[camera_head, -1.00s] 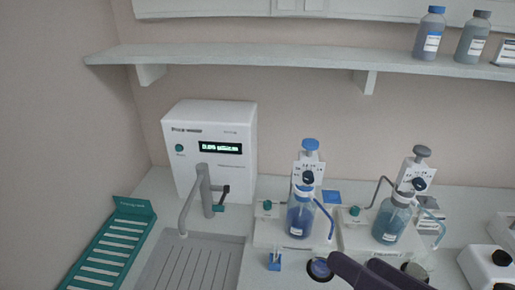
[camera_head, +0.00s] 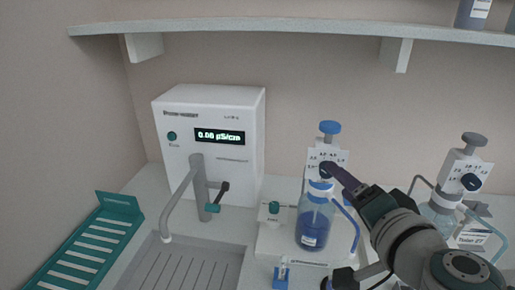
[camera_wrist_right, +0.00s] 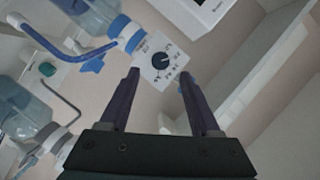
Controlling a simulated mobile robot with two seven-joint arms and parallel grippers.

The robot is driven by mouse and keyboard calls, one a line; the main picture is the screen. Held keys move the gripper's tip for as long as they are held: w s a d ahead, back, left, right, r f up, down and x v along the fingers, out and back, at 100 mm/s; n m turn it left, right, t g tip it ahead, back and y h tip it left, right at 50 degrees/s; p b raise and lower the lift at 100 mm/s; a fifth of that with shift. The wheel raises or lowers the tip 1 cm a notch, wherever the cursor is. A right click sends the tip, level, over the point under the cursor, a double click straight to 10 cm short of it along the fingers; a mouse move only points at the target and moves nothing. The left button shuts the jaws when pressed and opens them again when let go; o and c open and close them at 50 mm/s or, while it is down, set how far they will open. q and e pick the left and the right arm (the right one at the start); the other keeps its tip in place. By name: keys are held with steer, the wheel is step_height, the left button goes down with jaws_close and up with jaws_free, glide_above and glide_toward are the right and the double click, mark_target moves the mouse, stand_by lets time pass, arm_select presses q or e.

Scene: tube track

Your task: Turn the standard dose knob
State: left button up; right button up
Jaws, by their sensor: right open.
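The blue-capped dispenser has a white dial plate (camera_head: 341,159) with a dark dose knob (camera_head: 325,167), above a bottle of blue liquid (camera_head: 311,228). In the right wrist view the knob (camera_wrist_right: 160,62) is round and dark with a pointer, on the white plate (camera_wrist_right: 168,50). My right gripper (camera_head: 334,172) is at this knob in the head view. In the wrist view the open gripper (camera_wrist_right: 159,74) has one fingertip on each side of the knob. I cannot tell whether the fingers touch it. My left gripper is not in view.
A grey-capped dispenser with a similar dark knob (camera_head: 471,182) stands to the right. A white instrument (camera_head: 231,105) reads 0.08 µS/cm, behind a tap (camera_head: 197,180) and sink. A teal rack (camera_head: 90,240) lies at left. A shelf (camera_head: 270,29) runs overhead.

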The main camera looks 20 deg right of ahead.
steer(key=shift+b+x, duration=0.4)
steer(key=shift+x, duration=1.75)
jaws_close()
